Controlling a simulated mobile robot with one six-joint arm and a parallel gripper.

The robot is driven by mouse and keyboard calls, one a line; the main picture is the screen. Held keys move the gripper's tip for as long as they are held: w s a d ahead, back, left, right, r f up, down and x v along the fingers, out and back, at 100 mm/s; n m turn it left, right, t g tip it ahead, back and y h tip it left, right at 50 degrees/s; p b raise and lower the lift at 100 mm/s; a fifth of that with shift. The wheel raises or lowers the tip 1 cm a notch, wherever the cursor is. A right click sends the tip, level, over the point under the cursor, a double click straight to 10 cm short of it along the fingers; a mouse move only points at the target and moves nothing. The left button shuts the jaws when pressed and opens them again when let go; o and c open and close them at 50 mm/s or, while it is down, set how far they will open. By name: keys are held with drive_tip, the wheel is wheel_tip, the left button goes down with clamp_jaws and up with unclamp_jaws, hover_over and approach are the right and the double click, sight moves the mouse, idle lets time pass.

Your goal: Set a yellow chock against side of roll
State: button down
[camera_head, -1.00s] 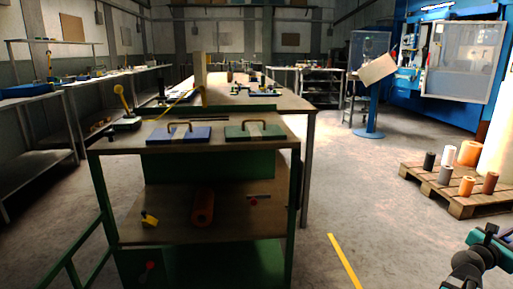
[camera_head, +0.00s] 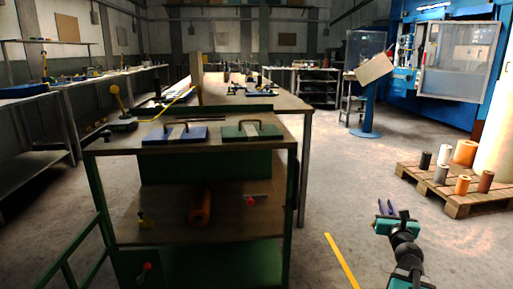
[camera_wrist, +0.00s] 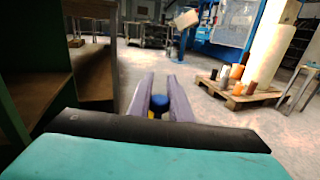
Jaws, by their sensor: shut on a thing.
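An orange roll (camera_head: 200,210) lies on the lower shelf of the green cart, its round end facing me. A small yellow chock (camera_head: 142,219) with a dark top sits on that shelf left of the roll, apart from it. My gripper (camera_head: 386,207) is out over the floor, right of the cart and well away from the roll. In the wrist view its two purple fingers are shut on a blue knob (camera_wrist: 159,103) with a little yellow below it, seemingly another yellow chock. The fingers and wrist hide most of it.
The cart's top board (camera_head: 110,146) overhangs the shelf, and a green post (camera_head: 291,200) stands at its right. A red-ended piece (camera_head: 250,200) lies right of the roll. A pallet (camera_head: 460,199) with several rolls stands at right. Floor between is clear.

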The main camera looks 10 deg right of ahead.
drive_tip(key=w+a+f+n+y, duration=0.1)
drive_tip(key=w+a+n+y, duration=0.1)
drive_tip(key=a+y, duration=0.35)
drive_tip(key=w+a+f+n+y, duration=0.1)
drive_tip(key=w+a+n+y, duration=0.15)
drive_tip(key=a, duration=0.65)
drive_tip(key=w+a+n+y, duration=0.1)
drive_tip(key=a+n+y, duration=0.2)
drive_tip(key=a, duration=0.5)
drive_tip(key=s+a+f+n+g+y, duration=0.1)
drive_tip(key=s+a+n+g+y, duration=0.2)
drive_tip(key=a, duration=0.4)
drive_tip(key=s+a+n+g+y, duration=0.1)
drive_tip(key=a+n+y, duration=0.1)
drive_tip(key=a+y, duration=0.35)
drive_tip(key=s+a+f+n+g+y, duration=0.1)
drive_tip(key=s+a+n+g+y, duration=0.15)
drive_tip(key=a, duration=0.65)
wheel_tip(320, 180, up, 24)
drive_tip(key=p, duration=3.2)
drive_tip(key=shift+w+d+f+h, duration=0.15)
drive_tip(key=shift+w+f+h, duration=0.05)
drive_tip(key=shift+h, duration=0.1)
drive_tip(key=shift+s, duration=0.1)
